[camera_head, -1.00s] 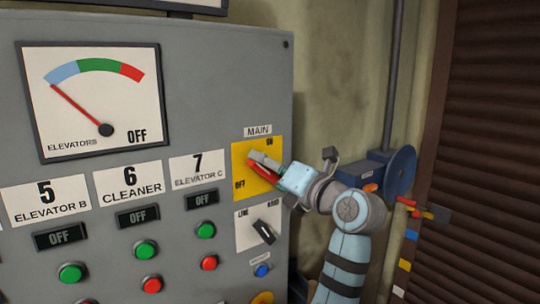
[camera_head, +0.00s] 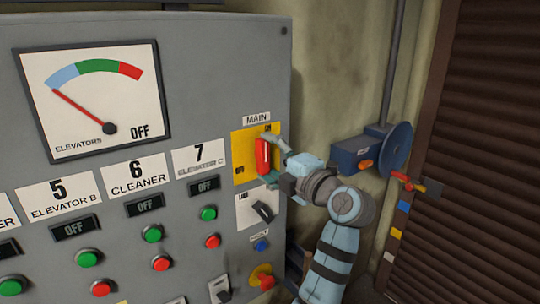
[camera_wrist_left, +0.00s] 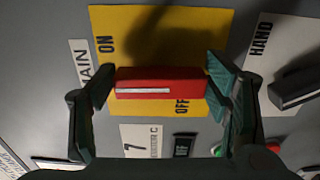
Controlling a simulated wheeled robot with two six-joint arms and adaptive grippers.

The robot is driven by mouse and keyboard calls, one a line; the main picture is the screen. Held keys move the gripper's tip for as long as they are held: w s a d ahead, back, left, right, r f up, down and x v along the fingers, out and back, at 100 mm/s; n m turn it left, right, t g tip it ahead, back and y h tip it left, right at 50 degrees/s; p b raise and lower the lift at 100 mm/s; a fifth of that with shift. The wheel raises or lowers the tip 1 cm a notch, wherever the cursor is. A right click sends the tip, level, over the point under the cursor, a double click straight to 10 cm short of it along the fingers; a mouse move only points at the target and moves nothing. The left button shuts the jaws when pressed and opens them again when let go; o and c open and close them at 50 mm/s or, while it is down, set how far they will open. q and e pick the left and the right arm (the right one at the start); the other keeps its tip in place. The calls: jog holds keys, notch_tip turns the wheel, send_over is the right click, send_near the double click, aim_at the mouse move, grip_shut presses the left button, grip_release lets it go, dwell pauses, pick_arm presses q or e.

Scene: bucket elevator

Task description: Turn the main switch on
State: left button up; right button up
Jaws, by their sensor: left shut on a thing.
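The main switch is a red handle (camera_head: 262,155) on a yellow plate (camera_head: 240,172) at the right edge of the grey panel, under the MAIN label. The handle stands about upright; the ON mark is at the plate's upper right and OFF at its lower left. My left gripper (camera_head: 269,159) is at the plate. In the left wrist view the red handle (camera_wrist_left: 160,84), with a white line on it, lies lengthwise between the two fingers of my left gripper (camera_wrist_left: 160,88), shut on its ends. My right gripper is not in view.
Below is a black selector (camera_head: 263,212) on a white plate, then a blue button (camera_head: 261,245) and a red knob on yellow (camera_head: 263,278). The elevators gauge (camera_head: 92,92) and lit-less displays read OFF. A blue box with a disc (camera_head: 396,148) is on the wall at right.

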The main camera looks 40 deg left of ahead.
pick_arm(q)
jog(key=shift+m, duration=0.3)
jog(key=o, duration=1.2)
jog(key=shift+c, duration=0.2)
jog(key=shift+r, duration=0.1)
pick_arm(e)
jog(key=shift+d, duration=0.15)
